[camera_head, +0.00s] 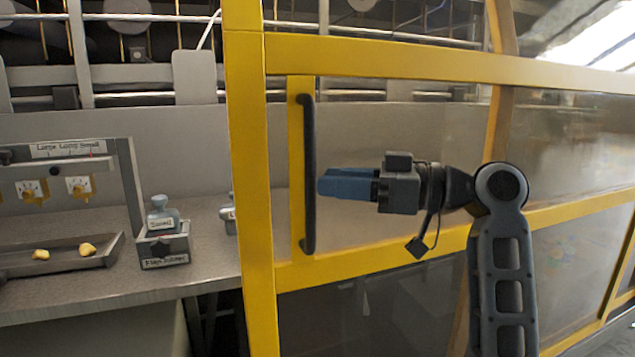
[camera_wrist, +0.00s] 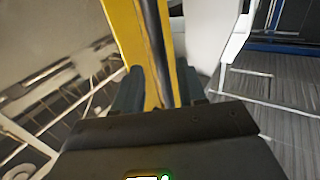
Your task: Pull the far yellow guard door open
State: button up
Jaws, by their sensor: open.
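The yellow guard door (camera_head: 254,190) has a clear panel and a black vertical bar handle (camera_head: 307,215) near its left edge. My gripper (camera_head: 322,186) points left, level with the middle of the handle. Its blue fingertips sit just right of the handle in the head view, with a thin gap in the picture. In the wrist view, my gripper (camera_wrist: 158,88) is open, one finger on each side of the dark handle (camera_wrist: 152,30) and yellow frame (camera_wrist: 126,30). I cannot tell whether the handle is within finger depth. The door looks closed.
A grey counter (camera_head: 205,262) at left holds a tray (camera_head: 55,262) with yellow pieces, a labelled box (camera_head: 163,250) with a bottle (camera_head: 161,215) on it, and a dial panel (camera_head: 55,175). Machine rails (camera_head: 130,20) run behind. More yellow framing (camera_head: 440,62) extends right.

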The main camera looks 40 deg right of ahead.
jog(key=shift+v, duration=1.65)
jog(key=shift+f, duration=0.1)
jog(key=s+a+f+m+t+h+p, duration=0.1)
jog(key=a+f+m+h, duration=0.3)
jog(key=f, duration=0.6)
jog(key=s+a+f+m+h+p, duration=0.15)
jog(key=f+m+h, duration=0.3)
jog(key=f, duration=0.55)
jog(key=s+a+f+m+h, duration=0.2)
jog(key=s+f+m, duration=0.1)
jog(key=s+f, duration=0.25)
jog(key=s+a+r+n+p, duration=0.1)
jog(key=s+a+n, duration=0.1)
jog(key=s, duration=1)
jog(key=s+a+r+n+p, duration=0.1)
jog(key=s+a, duration=0.4)
jog(key=s, duration=0.8)
jog(key=shift+a+r+n+g, duration=0.2)
jog(key=shift+r+n+g, duration=0.25)
jog(key=shift+n, duration=0.2)
jog(key=shift+s, duration=0.1)
